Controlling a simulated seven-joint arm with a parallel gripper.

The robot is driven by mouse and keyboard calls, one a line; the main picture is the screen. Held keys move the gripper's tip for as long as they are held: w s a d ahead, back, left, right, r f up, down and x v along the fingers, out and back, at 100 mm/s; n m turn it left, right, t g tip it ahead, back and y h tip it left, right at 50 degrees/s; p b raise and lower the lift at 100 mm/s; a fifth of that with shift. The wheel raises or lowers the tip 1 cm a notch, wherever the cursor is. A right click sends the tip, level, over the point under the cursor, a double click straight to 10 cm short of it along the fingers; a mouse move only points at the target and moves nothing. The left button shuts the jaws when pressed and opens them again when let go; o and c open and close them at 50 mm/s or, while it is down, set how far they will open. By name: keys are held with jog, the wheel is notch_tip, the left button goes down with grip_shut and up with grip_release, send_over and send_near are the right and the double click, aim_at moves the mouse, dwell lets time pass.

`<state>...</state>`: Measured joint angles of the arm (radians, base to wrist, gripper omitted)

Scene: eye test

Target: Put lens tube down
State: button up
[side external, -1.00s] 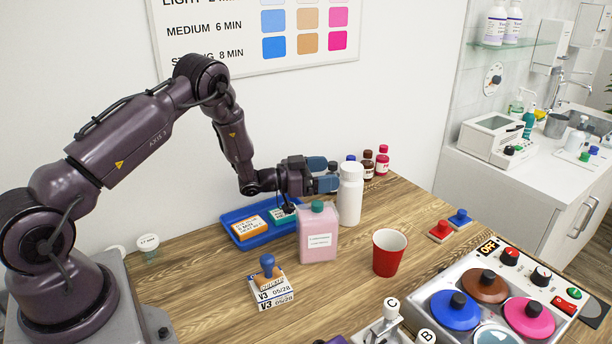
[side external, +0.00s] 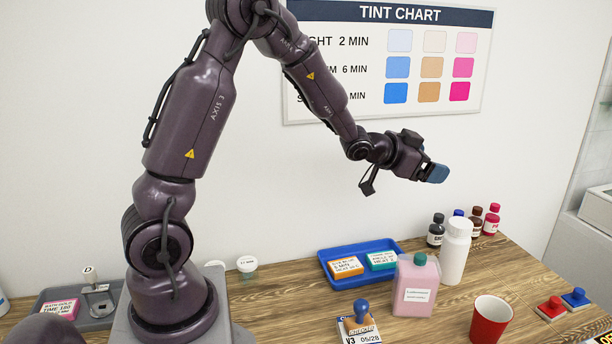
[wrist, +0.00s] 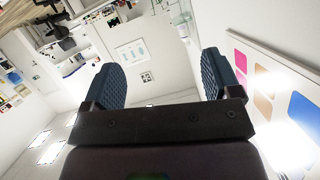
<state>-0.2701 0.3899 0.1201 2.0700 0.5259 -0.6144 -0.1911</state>
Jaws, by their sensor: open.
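My gripper (side external: 435,173) is raised high in front of the wall, well above the table, with its blue fingers pointing right. In the wrist view my gripper (wrist: 161,66) has its two fingers wide apart with nothing between them. I cannot pick out a lens tube for certain in either view. A white capped bottle (side external: 454,257) stands upright on the table (side external: 265,318), below my gripper and apart from it. Part of the work area lies outside the side view.
A pink bottle (side external: 416,287), a red cup (side external: 490,320) and a wooden stamp (side external: 359,321) stand in front. A blue tray (side external: 332,277) holds small boxes. Dark and red small bottles (side external: 475,224) stand by the wall. Red and blue buttons (side external: 564,304) are at right. The air around my gripper is clear.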

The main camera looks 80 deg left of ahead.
jog(key=s+d+r+n+g+y, duration=0.1)
jog(key=s+d+r+g, duration=0.1)
jog(key=s+d+r, duration=0.35)
jog(key=s+d+r+n+g, duration=0.1)
jog(key=s+d+r+g, duration=0.1)
jog(key=s, duration=0.6)
jog(key=s+d+g+h, duration=0.1)
jog(key=s+d+g, duration=0.1)
jog(key=s, duration=0.5)
jog(key=s+d+f+g+h, duration=0.1)
jog(key=s+d, duration=0.3)
jog(key=s, duration=0.4)
jog(key=shift+s+d+m+g, duration=0.25)
jog(key=shift+d+m+g, duration=0.15)
jog(key=shift+g, duration=0.4)
